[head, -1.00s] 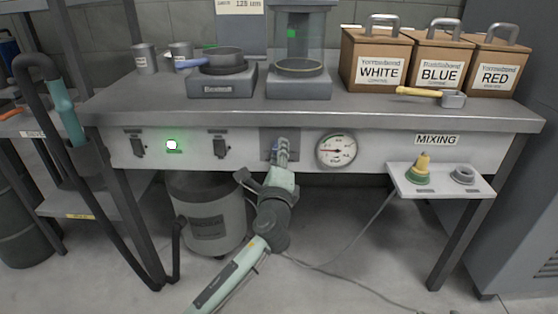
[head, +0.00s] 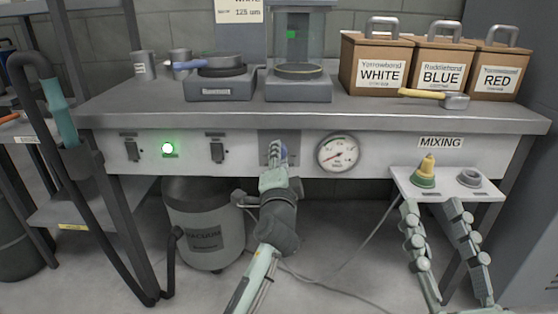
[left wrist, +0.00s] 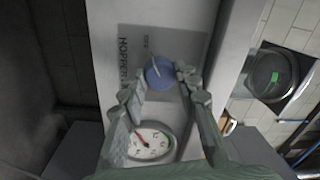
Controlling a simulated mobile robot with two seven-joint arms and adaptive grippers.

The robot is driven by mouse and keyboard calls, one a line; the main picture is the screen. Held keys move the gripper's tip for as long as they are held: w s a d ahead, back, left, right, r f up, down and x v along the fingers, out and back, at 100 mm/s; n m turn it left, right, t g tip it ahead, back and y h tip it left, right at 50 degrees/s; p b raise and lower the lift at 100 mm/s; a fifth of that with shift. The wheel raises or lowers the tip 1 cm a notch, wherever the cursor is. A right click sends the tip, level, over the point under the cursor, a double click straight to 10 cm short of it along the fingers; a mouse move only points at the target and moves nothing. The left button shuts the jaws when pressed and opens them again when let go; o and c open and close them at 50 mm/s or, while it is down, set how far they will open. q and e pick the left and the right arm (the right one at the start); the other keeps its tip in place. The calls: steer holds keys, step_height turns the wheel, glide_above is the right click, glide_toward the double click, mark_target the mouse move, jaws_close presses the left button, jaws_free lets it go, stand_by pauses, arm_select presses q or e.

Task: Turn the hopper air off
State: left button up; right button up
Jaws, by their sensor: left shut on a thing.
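The hopper air knob (left wrist: 159,73) is a round blue knob on a grey plate labelled HOPPER (left wrist: 124,58) in the left wrist view. A pale pointer line shows on its face. My left gripper (head: 277,151) is at this plate on the bench's front panel, with its fingers closed on the knob. In the head view the fingers mostly hide the knob. A round gauge (head: 338,153) with a red needle is just right of the plate, and also shows in the left wrist view (left wrist: 151,142). My right gripper (head: 431,207) is open and empty below the mixing shelf.
A green light (head: 168,149) glows between two dark switches on the panel. A vacuum canister (head: 203,225) stands under the bench. Labelled boxes (head: 378,74) stand on top.

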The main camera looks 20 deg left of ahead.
stand_by(0.5)
arm_select(q)
steer(key=o, duration=1.2)
steer(key=shift+c, duration=0.2)
